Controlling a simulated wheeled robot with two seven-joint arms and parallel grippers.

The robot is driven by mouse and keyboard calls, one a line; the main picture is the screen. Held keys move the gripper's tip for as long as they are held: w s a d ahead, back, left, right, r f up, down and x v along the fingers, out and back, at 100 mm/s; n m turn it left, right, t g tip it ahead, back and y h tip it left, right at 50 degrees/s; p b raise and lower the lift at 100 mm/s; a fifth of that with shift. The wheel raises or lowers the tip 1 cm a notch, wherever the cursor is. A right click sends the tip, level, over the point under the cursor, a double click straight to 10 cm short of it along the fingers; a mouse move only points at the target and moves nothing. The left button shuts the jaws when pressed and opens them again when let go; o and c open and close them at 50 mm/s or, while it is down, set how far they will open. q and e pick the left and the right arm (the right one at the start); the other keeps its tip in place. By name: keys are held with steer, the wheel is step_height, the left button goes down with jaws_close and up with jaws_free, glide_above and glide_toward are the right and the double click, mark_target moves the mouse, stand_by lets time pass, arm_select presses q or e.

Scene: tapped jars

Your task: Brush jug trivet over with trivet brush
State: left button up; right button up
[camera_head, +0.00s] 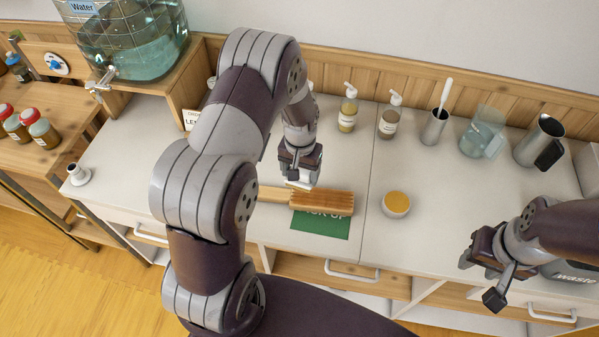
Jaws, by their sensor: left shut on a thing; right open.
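The wooden trivet brush (322,202) lies level over the green pick-up mat (322,226), its pale handle pointing left. My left gripper (299,183) comes down on it from above and is shut on it near where handle and head meet. I cannot tell whether the brush touches the mat. No jug trivet is plain to see; a round white piece with a yellow-orange top (396,204) sits right of the brush, but I cannot tell if it is the trivet. My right gripper (482,281) is open and empty near the counter's front right.
Two pump bottles (348,110), a metal cup with a white-handled tool (434,127), a clear jug (482,138) and a steel pitcher (539,142) line the back. A water dispenser (130,40) stands at back left. A waste bin (572,275) is at right.

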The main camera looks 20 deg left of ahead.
arm_select(q)
steer(key=shift+d+r+p, duration=0.1)
steer(key=shift+r+p, duration=0.4)
steer(key=shift+r, duration=0.55)
